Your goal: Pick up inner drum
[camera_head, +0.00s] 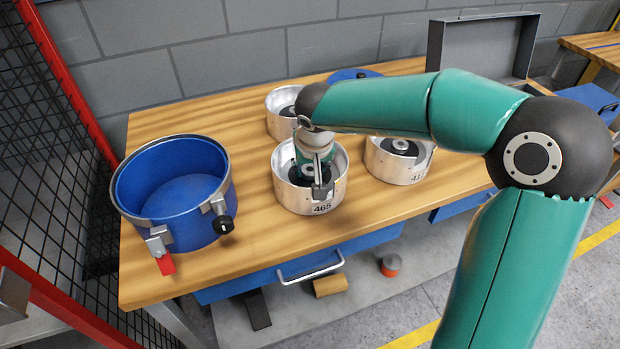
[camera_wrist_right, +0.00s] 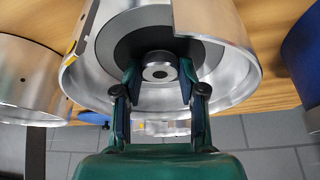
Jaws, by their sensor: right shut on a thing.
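A silver inner drum (camera_head: 322,207) marked 465 stands upright on the wooden table, with an open top and a dark disc inside. In the wrist view the same drum (camera_wrist_right: 235,85) shows a round dark hub (camera_wrist_right: 160,72) at its centre. My right gripper (camera_wrist_right: 158,68) reaches down into the drum, its two fingers shut on the hub from both sides. In the head view the wrist and right gripper (camera_head: 314,160) partly hide the drum's inside. The drum appears to rest on the table. My left gripper is not in view.
Two similar silver drums (camera_head: 388,168) (camera_head: 275,122) stand close by, right and behind. A blue clamped drum housing (camera_head: 170,190) stands at the left. An open grey case (camera_head: 480,45) is at the back right. Bare table lies between the housing and the drums.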

